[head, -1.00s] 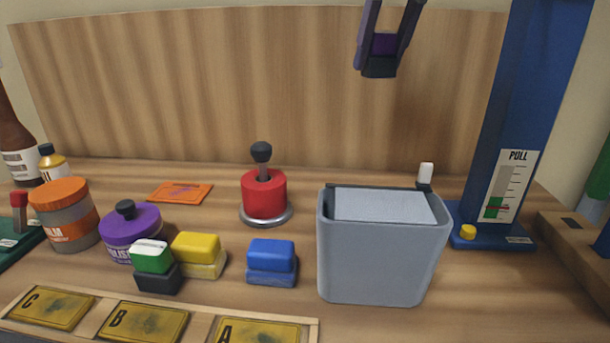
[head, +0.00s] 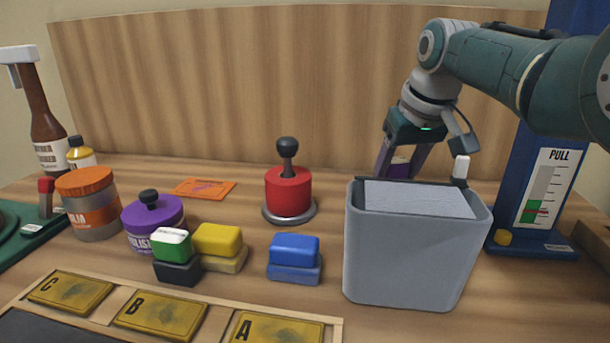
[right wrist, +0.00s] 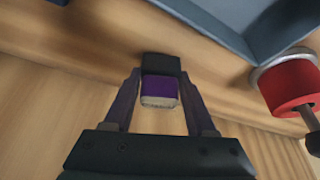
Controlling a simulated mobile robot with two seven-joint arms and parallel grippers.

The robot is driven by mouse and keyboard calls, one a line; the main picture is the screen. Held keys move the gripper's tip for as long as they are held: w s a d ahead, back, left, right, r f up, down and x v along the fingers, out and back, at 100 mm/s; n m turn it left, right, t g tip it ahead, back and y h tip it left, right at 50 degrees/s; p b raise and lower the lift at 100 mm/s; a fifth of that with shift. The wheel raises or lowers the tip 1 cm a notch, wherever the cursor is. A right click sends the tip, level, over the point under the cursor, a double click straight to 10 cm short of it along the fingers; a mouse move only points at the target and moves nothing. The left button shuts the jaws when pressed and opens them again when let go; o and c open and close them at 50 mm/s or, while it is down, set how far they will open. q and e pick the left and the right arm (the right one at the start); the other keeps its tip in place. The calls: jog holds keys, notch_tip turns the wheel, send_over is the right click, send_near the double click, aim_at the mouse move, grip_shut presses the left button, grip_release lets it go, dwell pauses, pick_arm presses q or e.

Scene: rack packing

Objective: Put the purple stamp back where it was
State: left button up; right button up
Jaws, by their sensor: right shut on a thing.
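The purple stamp (right wrist: 158,90) has a purple part, a black part and a pale edge. It is between the fingers of my right gripper (right wrist: 160,98), which is shut on it. In the head view my right gripper (head: 402,163) points down behind the grey bin, close to the table's back. A little of the purple stamp (head: 401,160) shows between the fingers there. The bin's rim hides the fingertips and the stamp's lower part, so I cannot tell whether it touches the table. My left gripper is not in view.
The grey bin (head: 405,255) stands in front of my right gripper. A red round holder (head: 289,188) with a black knob is to its left, and a blue pull gauge (head: 550,190) to its right. Blue (head: 295,256), yellow (head: 219,245) and green (head: 172,245) blocks stand front left.

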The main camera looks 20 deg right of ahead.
jog(key=shift+f, duration=0.25)
jog(key=shift+f, duration=0.15)
jog(key=o, duration=1.1)
jog(key=shift+c, duration=0.2)
jog(key=shift+r+p, duration=0.4)
jog(key=shift+r, duration=0.25)
jog(key=p+v, duration=0.4)
jog(key=v, duration=0.7)
jog(key=shift+s+r, duration=0.1)
